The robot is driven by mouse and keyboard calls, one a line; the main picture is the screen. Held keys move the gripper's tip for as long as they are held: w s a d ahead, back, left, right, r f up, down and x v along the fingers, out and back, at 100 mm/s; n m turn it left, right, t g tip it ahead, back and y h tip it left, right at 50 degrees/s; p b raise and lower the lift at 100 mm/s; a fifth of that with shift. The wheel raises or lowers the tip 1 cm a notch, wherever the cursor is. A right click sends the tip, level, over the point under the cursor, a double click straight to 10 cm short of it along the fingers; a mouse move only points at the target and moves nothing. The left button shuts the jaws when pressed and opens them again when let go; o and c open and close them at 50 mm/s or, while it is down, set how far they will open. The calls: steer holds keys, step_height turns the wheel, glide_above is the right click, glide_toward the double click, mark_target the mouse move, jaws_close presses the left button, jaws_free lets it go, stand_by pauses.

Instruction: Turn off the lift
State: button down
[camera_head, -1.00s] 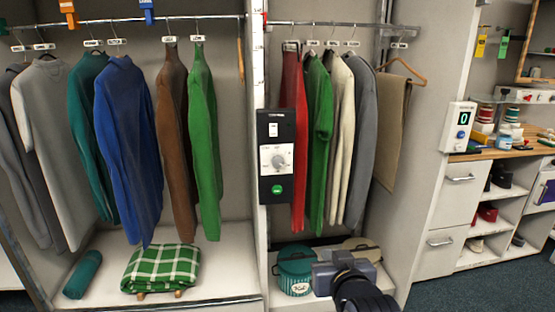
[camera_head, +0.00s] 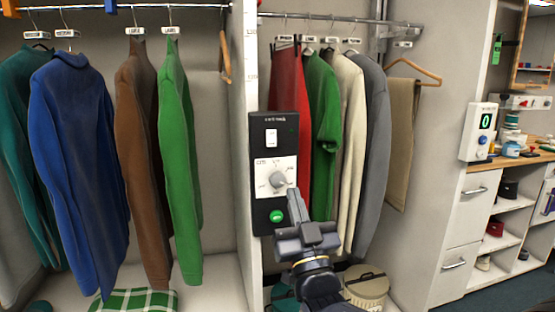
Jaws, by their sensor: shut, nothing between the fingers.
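A tall black control panel (camera_head: 259,203) is mounted on the white divider between the wardrobe bays. It carries a white rocker switch (camera_head: 271,136) near the top, a grey dial (camera_head: 278,180) on a white marked plate in the middle, and a lit green button (camera_head: 276,216) low down. Its lettering is too small to read surely. My gripper (camera_head: 293,197) is shut and empty. Its tip shows in front of the panel's right edge, just right of the dial and green button. I cannot tell whether it touches the panel.
Sweaters hang on rails on both sides, with a red one (camera_head: 288,85) close behind the panel. A white box (camera_head: 478,133) with a green "0" display and blue button is on the right-hand wall. A lidded beige basket (camera_head: 366,287) stands below my gripper.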

glide_toward(276, 143)
step_height(276, 143, up, 4)
steer(key=shift+w+a+f, duration=0.1)
steer(key=shift+w+a, duration=0.1)
steer(key=shift+w, duration=0.55)
steer(key=shift+w+a, duration=0.25)
steer(key=shift+w, duration=0.5)
steer(key=shift+w+a+f, duration=0.1)
steer(key=shift+w+a, duration=0.1)
steer(key=shift+w, duration=0.55)
